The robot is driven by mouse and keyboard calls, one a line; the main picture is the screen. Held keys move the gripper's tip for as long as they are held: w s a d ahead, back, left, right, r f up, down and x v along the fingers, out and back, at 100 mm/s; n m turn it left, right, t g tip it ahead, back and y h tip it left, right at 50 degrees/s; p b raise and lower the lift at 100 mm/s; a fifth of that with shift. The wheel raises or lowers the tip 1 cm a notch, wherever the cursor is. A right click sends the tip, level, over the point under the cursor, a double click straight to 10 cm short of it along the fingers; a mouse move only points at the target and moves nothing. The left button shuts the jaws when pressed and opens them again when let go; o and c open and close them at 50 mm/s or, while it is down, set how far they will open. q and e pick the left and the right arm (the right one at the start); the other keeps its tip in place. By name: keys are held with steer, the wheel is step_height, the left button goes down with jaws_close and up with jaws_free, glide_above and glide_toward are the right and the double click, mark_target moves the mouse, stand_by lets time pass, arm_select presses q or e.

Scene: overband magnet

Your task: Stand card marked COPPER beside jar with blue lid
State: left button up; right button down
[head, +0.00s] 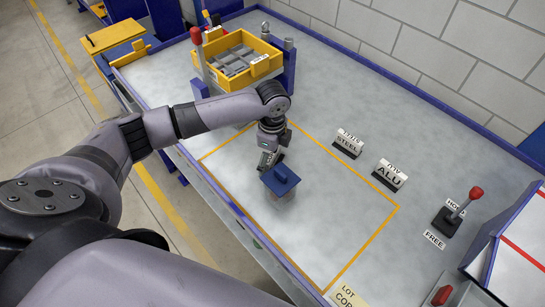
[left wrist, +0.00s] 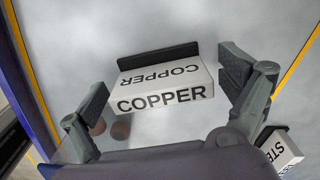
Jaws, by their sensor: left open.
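The card marked COPPER (left wrist: 163,87) is a white tent-shaped card with a dark base strip. In the left wrist view it stands between the two fingers of my left gripper (left wrist: 166,84), with gaps at both sides. In the head view my left gripper (head: 270,153) points down at the bench and mostly hides the card. The jar with the blue lid (head: 281,179) stands just in front of the gripper, close to it; its clear body is partly hidden under the lid. My right gripper is not in view.
Cards marked STEEL (head: 347,145) and ALU (head: 389,175) stand to the right. A yellow bin (head: 240,62) is at the back left. A red-knobbed lever (head: 460,205) stands at the right. The bench inside the yellow outline is mostly clear.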

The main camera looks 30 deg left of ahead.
arm_select(q)
steer(key=c, duration=1.3)
steer(key=shift+c, duration=0.2)
steer(key=shift+r, duration=0.15)
